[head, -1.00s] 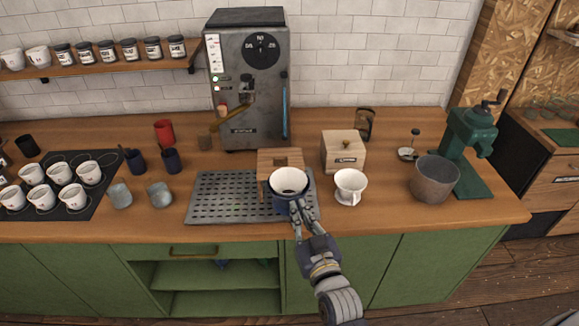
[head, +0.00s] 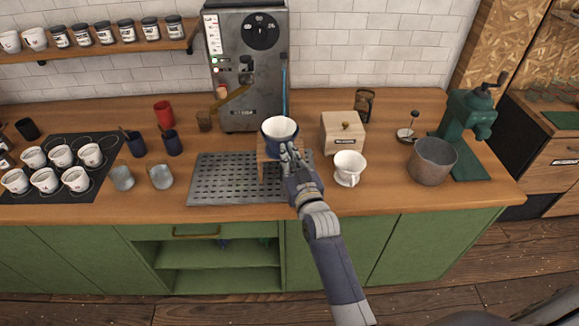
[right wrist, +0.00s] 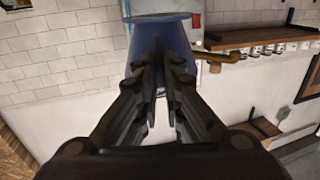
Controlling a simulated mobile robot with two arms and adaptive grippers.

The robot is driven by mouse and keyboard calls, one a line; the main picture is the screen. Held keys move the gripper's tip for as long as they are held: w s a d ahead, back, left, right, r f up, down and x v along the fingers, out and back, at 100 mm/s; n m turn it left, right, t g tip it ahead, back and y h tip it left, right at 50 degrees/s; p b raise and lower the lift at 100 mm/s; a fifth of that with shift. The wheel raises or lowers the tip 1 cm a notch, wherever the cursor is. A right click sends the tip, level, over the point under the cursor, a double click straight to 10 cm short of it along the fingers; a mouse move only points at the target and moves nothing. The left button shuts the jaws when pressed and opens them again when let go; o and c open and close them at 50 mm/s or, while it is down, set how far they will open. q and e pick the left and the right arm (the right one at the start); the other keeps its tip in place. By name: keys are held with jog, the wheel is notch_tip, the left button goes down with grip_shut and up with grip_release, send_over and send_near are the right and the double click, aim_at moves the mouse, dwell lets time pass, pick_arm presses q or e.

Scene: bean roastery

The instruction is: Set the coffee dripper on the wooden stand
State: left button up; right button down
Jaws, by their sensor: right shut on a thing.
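The coffee dripper (head: 279,137) is dark blue outside and white inside, and it looks upright in the head view. My right gripper (head: 290,154) is shut on its near side. In the right wrist view the dripper's blue wall (right wrist: 160,40) lies between the fingers (right wrist: 162,75). The wooden stand (head: 264,150) is on the perforated metal tray, partly hidden by the dripper and my gripper. The dripper is over the stand's top; I cannot tell whether it touches it. My left gripper is out of view.
A white dripper-like cup (head: 348,166) and a wooden box (head: 342,135) stand close to the right. The espresso machine (head: 235,90) is behind. The metal tray (head: 222,180) is bare to the left. A grey pot (head: 432,162) and green grinder (head: 470,120) are farther right.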

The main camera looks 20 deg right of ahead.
jog(key=w+b, duration=0.1)
jog(key=w, duration=0.1)
jog(key=w+d+b, duration=0.1)
jog(key=w+b, duration=0.1)
jog(key=w+d+b, duration=0.1)
jog(key=w, duration=0.1)
jog(key=shift+w+f+b, duration=0.3)
jog(key=shift+f, duration=0.05)
jog(key=shift+f+b, duration=0.55)
jog(key=shift+f, duration=0.3)
jog(key=shift+f+b, duration=0.3)
jog(key=shift+f, duration=0.2)
jog(key=c, duration=1.7)
grip_release()
jog(key=shift+o, duration=0.2)
jog(key=shift+f, duration=0.1)
